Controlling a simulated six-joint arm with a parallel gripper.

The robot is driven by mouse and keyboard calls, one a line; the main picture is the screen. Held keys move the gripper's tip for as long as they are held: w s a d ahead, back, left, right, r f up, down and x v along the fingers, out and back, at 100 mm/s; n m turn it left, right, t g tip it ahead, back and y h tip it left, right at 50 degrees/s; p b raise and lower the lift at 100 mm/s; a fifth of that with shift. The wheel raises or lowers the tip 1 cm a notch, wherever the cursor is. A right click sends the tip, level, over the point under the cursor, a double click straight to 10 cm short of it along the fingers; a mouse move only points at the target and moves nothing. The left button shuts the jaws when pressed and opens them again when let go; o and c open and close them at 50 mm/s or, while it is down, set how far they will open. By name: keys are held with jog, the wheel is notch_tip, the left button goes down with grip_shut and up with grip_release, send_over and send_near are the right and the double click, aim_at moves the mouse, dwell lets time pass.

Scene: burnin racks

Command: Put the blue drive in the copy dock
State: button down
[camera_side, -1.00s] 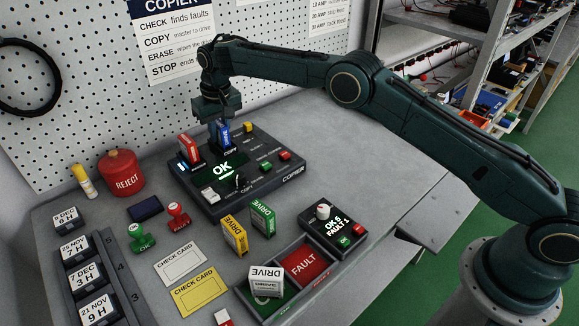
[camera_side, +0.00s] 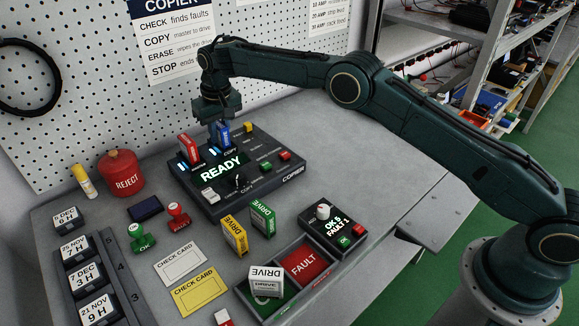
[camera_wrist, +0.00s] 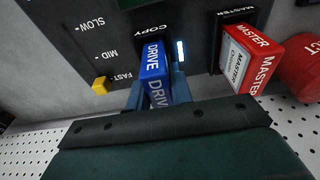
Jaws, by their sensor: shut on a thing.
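The blue drive (camera_side: 223,133) stands upright in the copy dock of the copier (camera_side: 240,183). In the wrist view the blue drive (camera_wrist: 155,75) sits at the slot marked COPY, with a lit blue-white bar (camera_wrist: 180,50) beside it. My gripper (camera_side: 222,124) is above the dock with its fingers shut on the blue drive; the fingers also show in the wrist view (camera_wrist: 156,92). The copier's screen (camera_side: 221,172) reads READY. The lower end of the drive is hidden in the dock.
A red master drive (camera_side: 188,148) stands in the master dock just left of the copy dock. Yellow (camera_side: 235,236) and green (camera_side: 263,219) drives stand in front of the copier. A red REJECT can (camera_side: 121,174) is at left. A tray (camera_side: 312,290) holds a white drive.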

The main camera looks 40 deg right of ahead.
jog(key=shift+f, duration=0.1)
jog(key=c, duration=0.8)
grip_release()
jog(key=shift+o, duration=0.2)
